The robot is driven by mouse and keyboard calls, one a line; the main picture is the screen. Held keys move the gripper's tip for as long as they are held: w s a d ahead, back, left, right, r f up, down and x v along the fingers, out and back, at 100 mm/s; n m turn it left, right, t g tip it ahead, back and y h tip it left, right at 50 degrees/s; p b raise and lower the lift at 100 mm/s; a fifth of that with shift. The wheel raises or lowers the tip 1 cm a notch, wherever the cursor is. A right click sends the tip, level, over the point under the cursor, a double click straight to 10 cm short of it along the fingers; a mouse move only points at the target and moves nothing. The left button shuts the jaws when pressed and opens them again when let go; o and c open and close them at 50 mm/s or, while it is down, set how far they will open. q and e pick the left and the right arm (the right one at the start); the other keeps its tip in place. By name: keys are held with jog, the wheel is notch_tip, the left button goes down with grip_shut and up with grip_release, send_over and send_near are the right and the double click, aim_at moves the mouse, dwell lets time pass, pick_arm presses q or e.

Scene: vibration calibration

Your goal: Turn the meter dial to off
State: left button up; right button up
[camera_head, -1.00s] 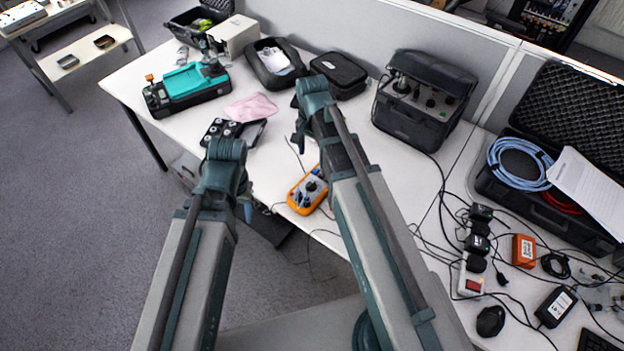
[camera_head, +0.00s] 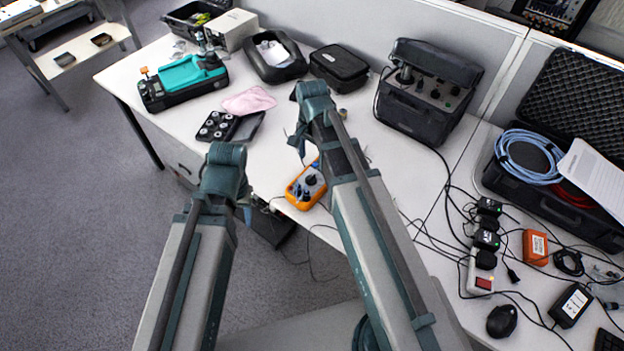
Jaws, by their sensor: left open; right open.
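The orange meter (camera_head: 295,196) lies on the white table near its front edge. Its dark round dial (camera_head: 312,180) faces up, but I cannot read its setting. My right arm covers the meter's right side. My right gripper (camera_head: 300,146) hangs beyond the meter, up and slightly left of the dial in the picture, apart from it. My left gripper (camera_head: 246,212) is mostly hidden behind its wrist, left of the meter and near the table's front edge. Both grippers are open, and I see nothing held.
A black button box (camera_head: 215,127), pink cloth (camera_head: 248,101) and teal device (camera_head: 190,80) lie left. A black instrument case (camera_head: 420,115) stands at the back. Cables, a power strip (camera_head: 481,272) and an orange box (camera_head: 535,247) clutter the right. A partition (camera_head: 400,22) closes the rear.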

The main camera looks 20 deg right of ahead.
aim_at(312, 176)
notch_tip(312, 176, down, 8)
jog(key=b, duration=0.7)
jog(key=shift+r, duration=0.1)
grip_shut()
